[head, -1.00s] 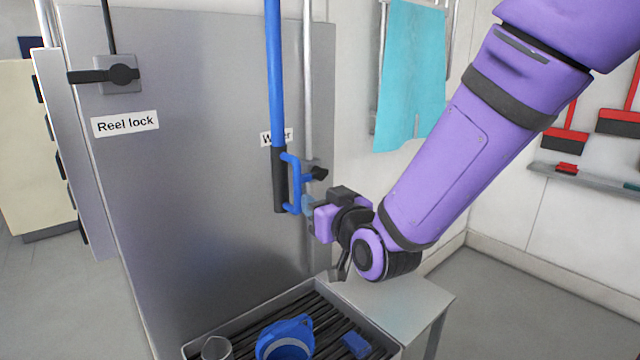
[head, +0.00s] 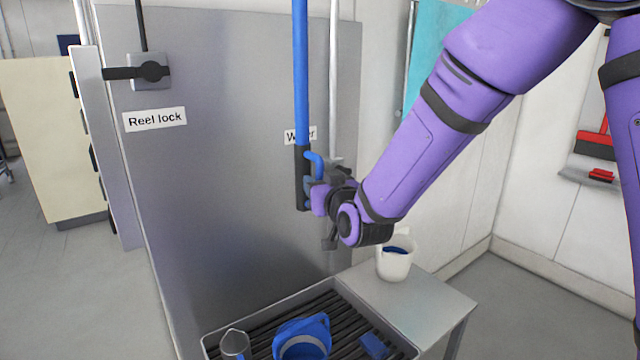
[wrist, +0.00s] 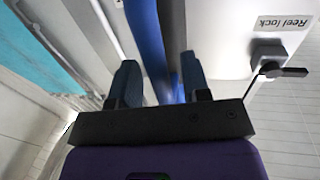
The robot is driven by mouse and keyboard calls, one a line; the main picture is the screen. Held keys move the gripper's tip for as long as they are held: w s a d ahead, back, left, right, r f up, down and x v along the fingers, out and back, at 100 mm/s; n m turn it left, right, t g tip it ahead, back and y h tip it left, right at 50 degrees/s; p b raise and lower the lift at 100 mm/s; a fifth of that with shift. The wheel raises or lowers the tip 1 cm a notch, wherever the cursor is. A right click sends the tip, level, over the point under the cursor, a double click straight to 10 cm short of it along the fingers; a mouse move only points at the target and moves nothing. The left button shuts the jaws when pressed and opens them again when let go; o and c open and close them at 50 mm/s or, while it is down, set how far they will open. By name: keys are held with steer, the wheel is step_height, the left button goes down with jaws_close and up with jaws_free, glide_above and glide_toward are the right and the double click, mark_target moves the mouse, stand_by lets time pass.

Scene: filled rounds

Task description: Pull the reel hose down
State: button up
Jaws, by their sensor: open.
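The blue reel hose (head: 301,70) hangs straight down in front of the grey panel. At its lower end are a black grip (head: 302,168) and a blue looped handle (head: 317,160). My gripper (head: 310,190) is at the handle, just right of the black grip, and hides part of the loop. In the wrist view my gripper (wrist: 158,65) is open, with a finger on each side of the blue hose parts (wrist: 148,40). I cannot tell whether the fingers touch them.
A reel lock lever (head: 150,71) is on the panel at upper left. A slatted sink tray (head: 262,313) below holds a clear cup and blue items. A white jug (head: 395,262) stands on the side shelf (head: 430,298). A pale vertical pipe (head: 333,80) runs behind the hose.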

steer(key=shift+w+a, duration=0.1)
steer(key=shift+w, duration=0.05)
steer(key=shift+c, duration=0.4)
jaws_close()
steer(key=shift+f, duration=0.1)
step_height(320, 180, down, 22)
steer(key=shift+f, duration=0.25)
steer(key=shift+o, duration=0.4)
jaws_free()
steer(key=shift+r, duration=0.1)
